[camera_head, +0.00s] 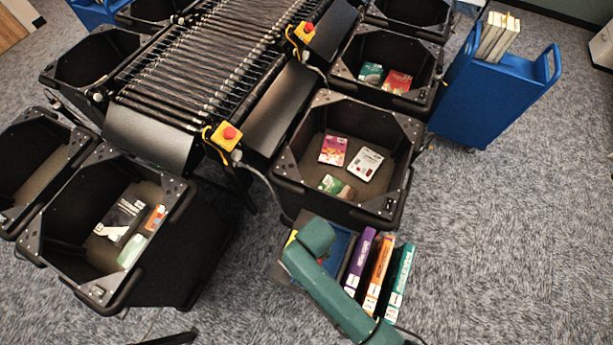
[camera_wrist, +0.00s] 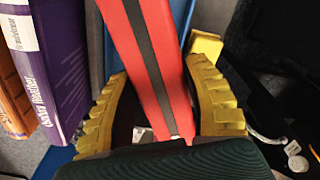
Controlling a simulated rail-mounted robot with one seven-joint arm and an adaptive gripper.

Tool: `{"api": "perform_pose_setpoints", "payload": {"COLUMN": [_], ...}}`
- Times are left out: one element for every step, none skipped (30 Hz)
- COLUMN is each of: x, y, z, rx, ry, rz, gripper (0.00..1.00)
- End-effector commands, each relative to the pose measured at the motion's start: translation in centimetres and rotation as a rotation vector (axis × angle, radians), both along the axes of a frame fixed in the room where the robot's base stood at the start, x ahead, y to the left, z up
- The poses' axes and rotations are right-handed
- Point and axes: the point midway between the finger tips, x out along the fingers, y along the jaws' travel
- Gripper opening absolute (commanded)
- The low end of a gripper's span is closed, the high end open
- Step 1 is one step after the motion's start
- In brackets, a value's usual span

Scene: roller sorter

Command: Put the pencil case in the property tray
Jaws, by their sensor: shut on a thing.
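My gripper (camera_wrist: 160,75) has two ribbed yellow fingers in the wrist view. They are shut on a long red case with a dark grey stripe down its middle, which looks like the pencil case (camera_wrist: 125,28). The case runs up and out of the top of that view. I cannot tell which container is the property tray.
A purple binder (camera_head: 360,262), an orange one (camera_head: 379,272) and a green one (camera_head: 400,283) stand right of my arm. A black bin (camera_head: 290,180) with several flat items is just behind. Another bin (camera_head: 62,255) stands left. Carpet is clear at right.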

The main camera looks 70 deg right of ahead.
Motion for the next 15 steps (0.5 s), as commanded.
{"api": "perform_pose_setpoints", "payload": {"x": [-2.0, -2.9, -3.8, -4.5, -5.0, -5.5, -5.7, -5.9, -6.0, -6.0, -6.0, -6.0, -6.0, -6.0, -6.0], "y": [-0.7, -1.0, -1.3, -1.4, -1.5, -1.6, -1.7, -1.7, -1.7, -1.7, -1.7, -1.7, -1.7, -1.7, -1.7], "z": [0.2, 0.2, 0.1, 0.0, 0.0, 0.0, -0.1, -0.1, -0.3, -0.4, -0.6, -0.8, -1.1, -1.3, -1.8], "rx": [0.0, 0.0, -0.001, 0.0, -0.001, -0.001, -0.002, -0.002, -0.002, -0.002, -0.001, -0.001, 0.0, -0.001, -0.001], "ry": [0.0, 0.0, -0.001, 0.0, -0.001, -0.002, -0.002, -0.002, -0.002, -0.002, -0.002, -0.001, 0.0, -0.001, 0.0], "rz": [-0.131, -0.201, -0.279, -0.329, -0.368, -0.41, -0.431, -0.446, -0.456, -0.458, -0.457, -0.456, -0.455, -0.455, -0.454], "gripper": [0.09, 0.09, 0.09, 0.09, 0.09, 0.09, 0.09, 0.09, 0.09, 0.09, 0.09, 0.09, 0.09, 0.09, 0.09]}}
